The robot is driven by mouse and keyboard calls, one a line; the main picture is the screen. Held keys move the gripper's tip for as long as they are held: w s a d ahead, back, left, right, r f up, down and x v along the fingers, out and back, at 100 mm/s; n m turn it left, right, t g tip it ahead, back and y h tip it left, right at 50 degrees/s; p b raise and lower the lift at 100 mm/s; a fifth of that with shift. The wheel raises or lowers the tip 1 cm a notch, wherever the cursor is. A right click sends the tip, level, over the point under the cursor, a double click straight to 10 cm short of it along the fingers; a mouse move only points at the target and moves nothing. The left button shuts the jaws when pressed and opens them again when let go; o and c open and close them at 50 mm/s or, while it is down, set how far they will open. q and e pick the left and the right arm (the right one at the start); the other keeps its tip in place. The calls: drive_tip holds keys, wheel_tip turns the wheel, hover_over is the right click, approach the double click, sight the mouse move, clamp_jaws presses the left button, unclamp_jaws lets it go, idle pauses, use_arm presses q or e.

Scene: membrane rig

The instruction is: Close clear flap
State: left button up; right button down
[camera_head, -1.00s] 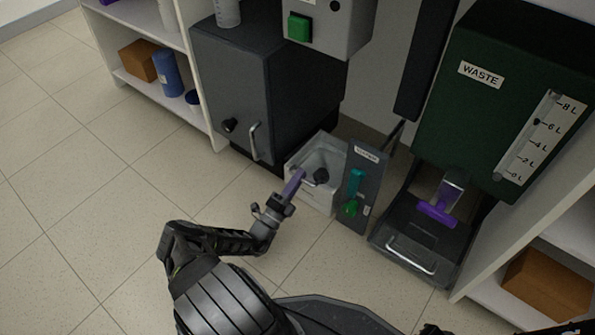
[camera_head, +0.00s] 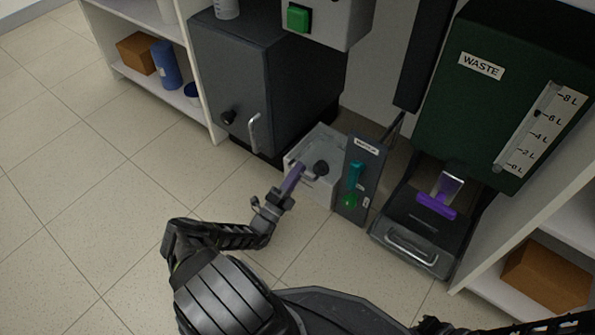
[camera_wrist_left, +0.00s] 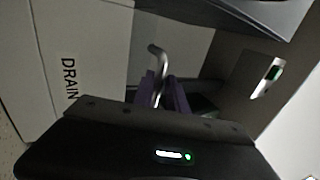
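The clear flap (camera_head: 326,143) shows as a pale, see-through pane over the low whitish box on the floor. Its bent grey metal handle (camera_wrist_left: 157,62) stands up between the purple fingers of my left gripper in the left wrist view. In the head view, my left gripper (camera_head: 298,172) is at the front left edge of the box, its fingertips at the handle. The fingers look shut on this handle. The flap's exact angle is hard to tell. My right gripper is not in view; only part of my right arm shows at the bottom right.
A dark cabinet (camera_head: 225,85) stands behind left of the box. A narrow grey panel with teal and green parts (camera_head: 361,180) stands close on its right. The green waste unit (camera_head: 470,110) is further right. The floor (camera_head: 130,180) at left is clear.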

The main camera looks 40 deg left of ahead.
use_arm(q)
drive_tip(key=shift+w, duration=0.1)
drive_tip(key=v, duration=0.8)
idle(0.4)
